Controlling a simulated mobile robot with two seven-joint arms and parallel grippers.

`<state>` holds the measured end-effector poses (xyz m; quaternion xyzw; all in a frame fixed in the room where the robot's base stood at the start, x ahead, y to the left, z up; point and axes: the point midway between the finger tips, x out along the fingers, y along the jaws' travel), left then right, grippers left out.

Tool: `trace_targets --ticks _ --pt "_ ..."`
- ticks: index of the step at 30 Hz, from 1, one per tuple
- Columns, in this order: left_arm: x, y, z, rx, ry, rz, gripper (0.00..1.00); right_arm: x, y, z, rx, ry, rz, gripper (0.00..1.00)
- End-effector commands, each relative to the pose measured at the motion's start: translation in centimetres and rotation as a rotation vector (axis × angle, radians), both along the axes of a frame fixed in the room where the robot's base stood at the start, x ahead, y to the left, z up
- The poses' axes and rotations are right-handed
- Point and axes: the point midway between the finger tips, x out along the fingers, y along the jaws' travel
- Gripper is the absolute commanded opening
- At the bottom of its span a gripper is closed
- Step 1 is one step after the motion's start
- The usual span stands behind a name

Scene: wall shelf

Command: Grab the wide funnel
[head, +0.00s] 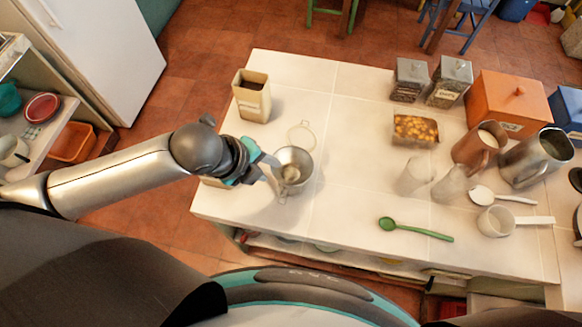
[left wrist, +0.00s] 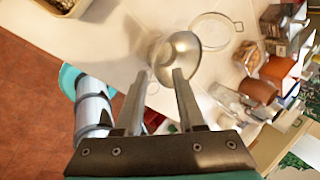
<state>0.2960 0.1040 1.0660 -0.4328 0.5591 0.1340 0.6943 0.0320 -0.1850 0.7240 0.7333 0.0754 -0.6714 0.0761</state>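The wide funnel (head: 292,163) is a grey metal cone on the white tabletop, near its left edge in the head view. It also shows in the left wrist view (left wrist: 181,53), just beyond the fingertips. My left gripper (head: 273,172) reaches in from the left, right beside the funnel. In the left wrist view my left gripper (left wrist: 160,80) has its two fingers apart, with the funnel's near part in line with the gap. I cannot tell whether a finger touches it. My right gripper is not in view.
A round strainer (head: 302,136) lies just behind the funnel. A cream canister (head: 252,98) stands at the back left. Clear cups (head: 413,176), a green spoon (head: 415,230), a copper pitcher (head: 478,150) and jars (head: 410,80) are to the right. The tabletop's middle (head: 345,130) is clear.

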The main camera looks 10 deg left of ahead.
Motion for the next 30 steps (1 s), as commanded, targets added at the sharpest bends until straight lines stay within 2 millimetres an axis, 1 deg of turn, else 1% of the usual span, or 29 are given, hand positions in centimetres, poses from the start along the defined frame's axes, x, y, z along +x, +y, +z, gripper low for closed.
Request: trace_targets --ticks 5,12,15,19,26,30 --pt "0.3 -0.2 -0.9 0.000 0.001 0.002 0.38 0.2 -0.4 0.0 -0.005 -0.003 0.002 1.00" --pt "1.2 -0.5 -3.6 -0.001 0.002 0.002 0.38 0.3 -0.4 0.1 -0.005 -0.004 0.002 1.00" --pt "1.6 -0.8 -4.5 -0.001 0.001 0.001 0.38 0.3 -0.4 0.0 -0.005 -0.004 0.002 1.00" --pt "1.8 -0.9 -5.0 0.001 -0.001 0.000 0.38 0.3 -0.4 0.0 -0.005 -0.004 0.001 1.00" --pt "1.8 -0.9 -5.0 0.001 -0.001 0.000 0.38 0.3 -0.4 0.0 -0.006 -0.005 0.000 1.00" --pt "1.8 -0.9 -5.0 0.001 -0.001 0.000 0.24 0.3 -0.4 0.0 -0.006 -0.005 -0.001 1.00"
